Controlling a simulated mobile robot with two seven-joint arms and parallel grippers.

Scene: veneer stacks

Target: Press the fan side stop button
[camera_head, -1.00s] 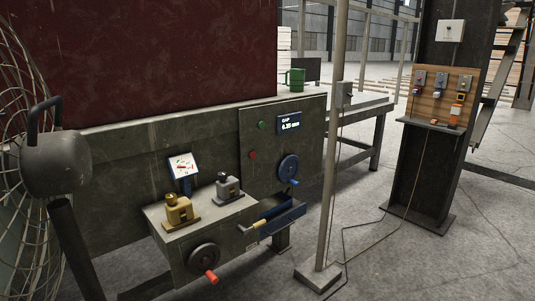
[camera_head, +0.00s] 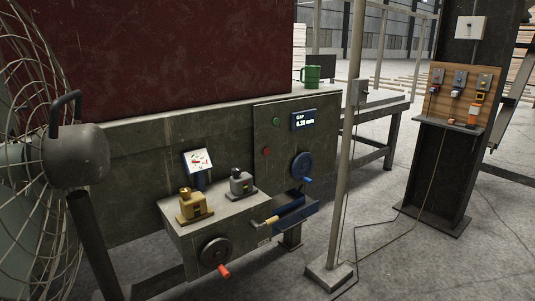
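The fan (camera_head: 38,200) stands at the left edge, with a wire cage and a grey motor housing (camera_head: 75,155) on a dark post. I see no button on the visible part of the fan. The machine's grey panel (camera_head: 285,180) carries a red button (camera_head: 266,152) and a green button (camera_head: 276,121) beside a lit gap display (camera_head: 303,120). A small grey box (camera_head: 360,92) is on the pale post; its face is too small to read. I cannot tell which control is the fan side stop. Neither gripper is in view.
A wooden board (camera_head: 462,97) with several switch boxes is on the dark column at right. Handwheels, an open blue drawer (camera_head: 290,214) and the pale post (camera_head: 345,150) stick out near the machine. A cable lies on the floor. Open concrete floor (camera_head: 430,270) is at the lower right.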

